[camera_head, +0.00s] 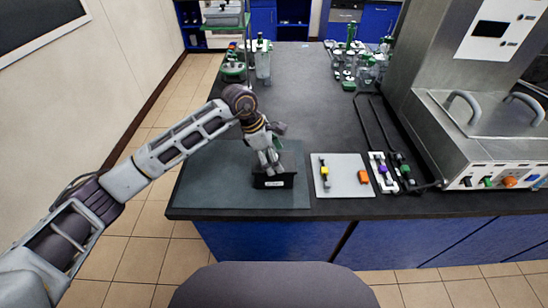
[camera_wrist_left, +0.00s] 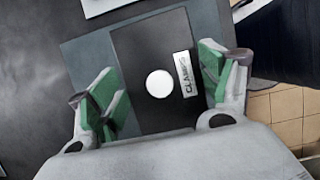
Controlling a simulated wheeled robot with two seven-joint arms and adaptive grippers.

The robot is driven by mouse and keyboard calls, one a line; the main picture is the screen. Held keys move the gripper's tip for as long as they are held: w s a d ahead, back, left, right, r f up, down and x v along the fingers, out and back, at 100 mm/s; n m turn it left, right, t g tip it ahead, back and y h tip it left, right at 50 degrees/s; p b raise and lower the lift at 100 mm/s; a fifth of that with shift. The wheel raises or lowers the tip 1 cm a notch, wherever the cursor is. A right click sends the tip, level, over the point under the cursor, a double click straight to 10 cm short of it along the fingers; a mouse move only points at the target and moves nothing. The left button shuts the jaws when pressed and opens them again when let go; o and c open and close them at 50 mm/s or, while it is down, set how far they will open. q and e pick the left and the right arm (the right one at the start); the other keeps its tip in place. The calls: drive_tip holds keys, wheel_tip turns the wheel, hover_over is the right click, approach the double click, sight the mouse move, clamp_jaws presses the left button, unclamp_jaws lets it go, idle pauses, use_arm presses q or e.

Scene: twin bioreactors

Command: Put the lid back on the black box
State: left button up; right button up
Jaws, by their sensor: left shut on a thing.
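The black box (camera_head: 261,182) stands on the dark mat near the counter's front edge in the head view, with a white label on its front side. My left gripper (camera_head: 268,163) points down right over it and hides most of its top. In the left wrist view, the black lid (camera_wrist_left: 140,60) with a white round spot lies between the green-padded fingers of my left gripper (camera_wrist_left: 161,85), which is shut on it. A white label reading CLAMPS shows beside the spot. I cannot tell whether the lid rests fully on the box. My right gripper is not in view.
The dark grey mat (camera_head: 212,181) has free room around the box. A light plate (camera_head: 341,187) with small coloured parts lies to the right, beside clamps and tubing. A steel unit (camera_head: 490,130) stands at far right. Glassware (camera_head: 357,65) stands at the back.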

use_arm(q)
drive_tip(key=shift+f+b, duration=0.4)
drive_tip(key=shift+b, duration=0.8)
idle(2.6)
idle(0.4)
drive_tip(key=o, duration=1.1)
drive_tip(key=shift+r, duration=0.15)
drive_tip(key=shift+r+p, duration=1.2)
drive_tip(key=shift+r, duration=2.15)
clamp_jaws()
